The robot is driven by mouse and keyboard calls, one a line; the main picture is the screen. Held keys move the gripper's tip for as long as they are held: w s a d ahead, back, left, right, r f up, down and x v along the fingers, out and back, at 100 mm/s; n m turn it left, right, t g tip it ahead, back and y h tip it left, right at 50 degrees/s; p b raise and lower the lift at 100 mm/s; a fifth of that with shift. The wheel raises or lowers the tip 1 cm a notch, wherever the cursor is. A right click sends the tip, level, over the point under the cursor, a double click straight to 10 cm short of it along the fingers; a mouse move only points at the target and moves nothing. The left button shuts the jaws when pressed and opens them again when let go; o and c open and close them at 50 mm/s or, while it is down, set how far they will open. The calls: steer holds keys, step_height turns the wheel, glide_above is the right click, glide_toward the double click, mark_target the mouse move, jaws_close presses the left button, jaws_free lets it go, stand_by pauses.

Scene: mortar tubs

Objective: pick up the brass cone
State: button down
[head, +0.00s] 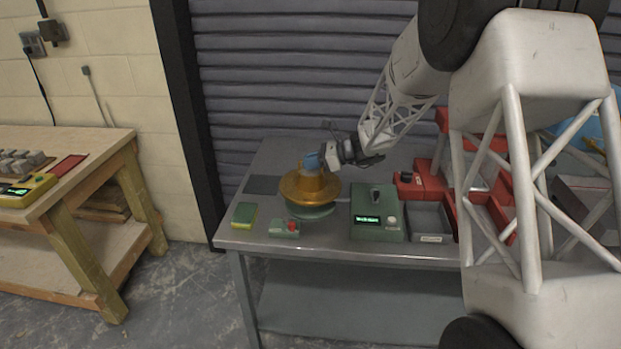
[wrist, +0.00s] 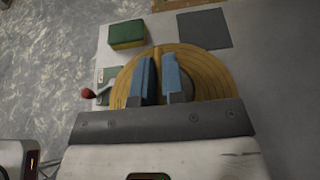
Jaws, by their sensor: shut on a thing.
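The brass cone (head: 296,187) has a wide, round, flared rim and sits on or just above a round green base (head: 312,212) on the grey metal table. I cannot tell whether there is a gap between them. In the wrist view the cone (wrist: 212,67) shows as a ringed brass disc behind the fingers. My gripper (head: 313,162) reaches down to the cone's top from the right. Its two blue fingers (wrist: 159,80) are shut on the cone's upper part, which they mostly hide.
A green-yellow sponge (head: 244,214) and a small box with a red knob (head: 284,227) lie in front on the table (head: 340,251). A green device with a display (head: 377,213), a grey tray (head: 431,222) and red bins (head: 428,180) stand to the right. A dark flat square (head: 262,184) lies behind left.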

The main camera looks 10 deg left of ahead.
steer(key=shift+r, duration=0.1)
stand_by(0.3)
steer(key=shift+r, duration=0.85)
steer(key=shift+s+r, duration=0.1)
steer(key=shift+r, duration=0.85)
steer(key=s+d, duration=0.2)
steer(key=s, duration=0.5)
steer(key=s+d+r, duration=0.1)
steer(key=s+d, duration=0.2)
steer(key=s, duration=0.5)
steer(key=shift+d+r, duration=0.1)
